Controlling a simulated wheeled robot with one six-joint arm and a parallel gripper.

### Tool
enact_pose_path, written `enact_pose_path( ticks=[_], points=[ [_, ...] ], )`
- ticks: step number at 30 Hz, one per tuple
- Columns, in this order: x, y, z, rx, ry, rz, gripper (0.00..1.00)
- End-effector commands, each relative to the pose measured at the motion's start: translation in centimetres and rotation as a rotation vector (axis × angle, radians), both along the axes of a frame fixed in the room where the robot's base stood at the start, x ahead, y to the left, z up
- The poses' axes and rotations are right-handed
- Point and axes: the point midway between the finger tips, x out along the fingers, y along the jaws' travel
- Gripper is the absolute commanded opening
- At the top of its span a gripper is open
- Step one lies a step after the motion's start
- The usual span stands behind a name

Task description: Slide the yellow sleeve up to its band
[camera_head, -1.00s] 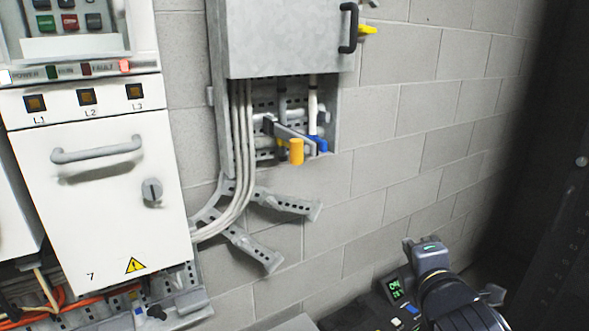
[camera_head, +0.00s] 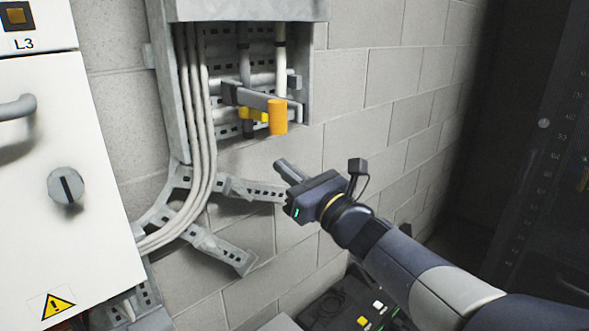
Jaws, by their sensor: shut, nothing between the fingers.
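Cables (camera_head: 197,110) and perforated brackets (camera_head: 250,190) lie left and below. The block wall (camera_head: 370,125) on the right is clear.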

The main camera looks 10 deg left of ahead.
Motion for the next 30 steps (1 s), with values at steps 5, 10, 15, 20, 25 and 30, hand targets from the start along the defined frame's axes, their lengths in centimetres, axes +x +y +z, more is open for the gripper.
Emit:
enact_pose_path(
  ticks=[5, 10, 15, 20, 25, 30],
  points=[
    [2.4, 2.8, 1.2, 0.001, 0.004, 0.003, 0.0],
    [3.7, 4.1, 3.0, 0.002, 0.0, -0.001, 0.0],
    [3.6, 4.1, 4.7, 0.002, 0.0, -0.001, 0.0],
    [3.6, 4.1, 5.3, 0.002, 0.002, -0.001, 0.0],
    [3.6, 4.0, 5.4, 0.002, 0.002, -0.001, 0.0],
    [3.6, 4.0, 5.3, 0.002, 0.002, -0.001, 0.0]
  ],
)
